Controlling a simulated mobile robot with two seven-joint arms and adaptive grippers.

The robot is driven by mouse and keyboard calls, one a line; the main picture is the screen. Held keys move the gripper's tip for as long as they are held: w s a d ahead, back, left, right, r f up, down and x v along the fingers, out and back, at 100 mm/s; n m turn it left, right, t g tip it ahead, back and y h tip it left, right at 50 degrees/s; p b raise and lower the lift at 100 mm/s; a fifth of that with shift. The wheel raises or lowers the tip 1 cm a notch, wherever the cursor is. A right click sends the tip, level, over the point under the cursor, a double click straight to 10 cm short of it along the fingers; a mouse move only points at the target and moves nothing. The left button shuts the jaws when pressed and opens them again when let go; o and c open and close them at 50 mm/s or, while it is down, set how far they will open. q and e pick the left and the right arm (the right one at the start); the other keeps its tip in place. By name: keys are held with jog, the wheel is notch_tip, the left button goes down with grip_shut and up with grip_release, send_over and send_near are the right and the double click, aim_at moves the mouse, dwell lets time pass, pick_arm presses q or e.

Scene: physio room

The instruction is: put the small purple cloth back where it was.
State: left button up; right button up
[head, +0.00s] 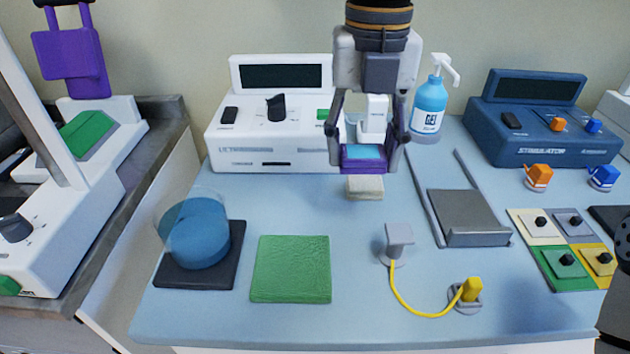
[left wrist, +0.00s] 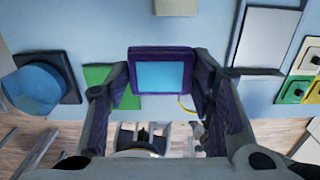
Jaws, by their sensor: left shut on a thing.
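My left gripper (head: 367,161) is shut on a purple-edged piece with a light blue face (head: 364,166), held level over the back middle of the table. It also shows between both fingers in the left wrist view (left wrist: 160,74). I take it for the small purple cloth, though its flat blue middle makes this hard to tell. A small beige block (head: 364,188) shows just below it in the head view. A green cloth (head: 290,268) lies flat at the front middle of the table.
A white device (head: 265,140), a gel bottle (head: 430,105) and a blue stimulator (head: 540,135) stand along the back. A blue round tub (head: 200,235) sits on a dark pad at left. A grey tray (head: 468,215), a grey post (head: 398,240) and a yellow cable (head: 405,302) occupy the right.

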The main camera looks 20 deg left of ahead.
pick_arm(q)
send_over(313, 201)
jog(key=f, duration=0.6)
jog(key=shift+s+d+f, duration=0.1)
jog(key=shift+d+f, duration=0.1)
jog(key=shift+f, duration=0.1)
jog(key=f, duration=0.3)
jog(key=shift+a+f, duration=0.2)
jog(key=shift+f, duration=0.1)
jog(key=o, duration=1.2)
jog(key=shift+f, duration=0.1)
notch_tip(313, 201, up, 12)
